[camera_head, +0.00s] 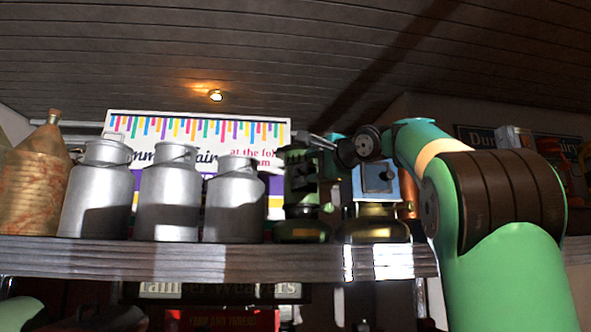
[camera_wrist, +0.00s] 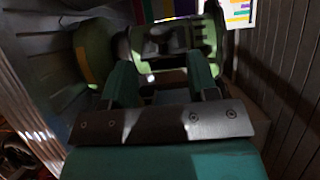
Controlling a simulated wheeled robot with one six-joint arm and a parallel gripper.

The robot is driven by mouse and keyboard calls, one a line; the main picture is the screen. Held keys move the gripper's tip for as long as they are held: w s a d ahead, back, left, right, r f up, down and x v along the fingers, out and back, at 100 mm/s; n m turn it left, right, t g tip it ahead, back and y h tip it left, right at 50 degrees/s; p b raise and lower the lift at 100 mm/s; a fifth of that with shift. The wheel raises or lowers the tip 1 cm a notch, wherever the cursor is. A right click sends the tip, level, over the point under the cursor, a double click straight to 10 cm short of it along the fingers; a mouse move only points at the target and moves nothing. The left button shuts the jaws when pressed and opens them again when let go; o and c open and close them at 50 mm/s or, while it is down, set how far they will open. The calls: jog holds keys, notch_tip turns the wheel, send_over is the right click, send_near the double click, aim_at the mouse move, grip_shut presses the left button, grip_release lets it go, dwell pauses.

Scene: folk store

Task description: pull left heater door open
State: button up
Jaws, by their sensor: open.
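The left heater (camera_head: 302,192) is a dark green metal body with a cage-like upper part and a rounded base, standing on the shelf. It also shows in the wrist view (camera_wrist: 207,38), straight ahead of the fingers. Its door is dark, and I cannot make out its edges or handle clearly. My gripper (camera_head: 327,146) is at the heater's upper right side in the head view. In the wrist view my gripper (camera_wrist: 160,80) has its two green fingers apart, pointing at the heater. Nothing is clearly held between them. Whether a finger touches the heater I cannot tell.
A blue heater (camera_head: 371,180) with a brass base stands close on the right, below my wrist. Silver milk cans (camera_head: 168,195) stand to the left on the wooden shelf (camera_head: 200,261). A colourful banner (camera_head: 200,130) is behind. The heaters leave little room between them.

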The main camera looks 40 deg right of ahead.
aim_at(299, 171)
jog(key=w, duration=0.2)
jog(key=w+p, duration=0.1)
jog(key=w, duration=0.1)
jog(key=w+d+p, duration=0.1)
jog(key=w, duration=0.1)
jog(key=shift+w+r, duration=0.1)
jog(key=shift+w, duration=0.15)
jog(key=shift+w+d, duration=0.2)
jog(key=shift+w, duration=0.5)
grip_shut()
jog(key=shift+a+f, duration=0.1)
jog(key=shift+f, duration=0.1)
